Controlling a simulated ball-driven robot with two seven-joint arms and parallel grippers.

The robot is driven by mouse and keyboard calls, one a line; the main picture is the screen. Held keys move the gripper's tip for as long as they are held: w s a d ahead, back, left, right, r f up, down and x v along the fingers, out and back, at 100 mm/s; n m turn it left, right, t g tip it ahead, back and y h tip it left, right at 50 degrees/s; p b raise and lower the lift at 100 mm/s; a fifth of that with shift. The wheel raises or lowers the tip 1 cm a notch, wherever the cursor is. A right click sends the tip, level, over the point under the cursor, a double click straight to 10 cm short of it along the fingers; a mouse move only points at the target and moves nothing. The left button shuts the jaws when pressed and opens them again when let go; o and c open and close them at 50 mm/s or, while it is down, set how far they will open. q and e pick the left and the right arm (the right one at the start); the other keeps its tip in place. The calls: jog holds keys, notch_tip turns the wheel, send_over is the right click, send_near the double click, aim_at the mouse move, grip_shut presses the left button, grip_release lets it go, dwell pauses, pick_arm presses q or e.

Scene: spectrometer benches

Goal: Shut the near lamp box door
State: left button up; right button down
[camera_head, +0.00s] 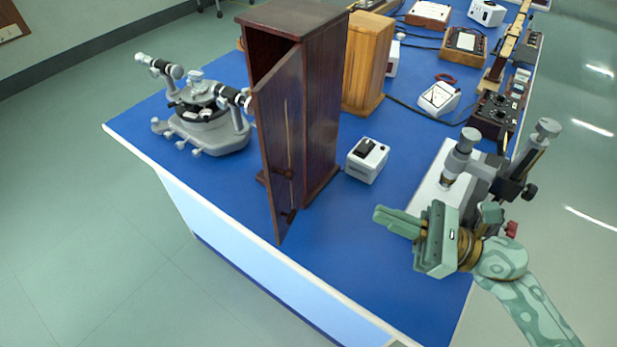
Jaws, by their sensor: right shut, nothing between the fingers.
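The near lamp box (326,95) is a tall dark reddish-brown wooden cabinet standing upright on the blue bench top. Its door (280,140) is ajar, hinged on the cabinet's front and swung out toward the bench's near edge. A dark gap shows between the door's upper edge and the box. My right gripper (383,219), pale green, is over the bench to the right of the box, well apart from the door. Its fingers are shut and empty, and point left. My left gripper is not in view.
A grey spectrometer (205,112) stands just left of the door. A small white switch box (367,160) sits right of the lamp box. A lighter wooden box (367,62) stands behind. A grey microscope-like instrument (463,155) is close behind my right gripper. The bench's near strip is clear.

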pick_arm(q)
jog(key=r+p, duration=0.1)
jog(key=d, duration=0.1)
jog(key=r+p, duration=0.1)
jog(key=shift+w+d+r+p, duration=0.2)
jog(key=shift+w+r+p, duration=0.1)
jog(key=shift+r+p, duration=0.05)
pick_arm(e)
jog(key=x, duration=1.3)
jog(key=shift+a+r, duration=0.2)
jog(key=shift+a, duration=0.05)
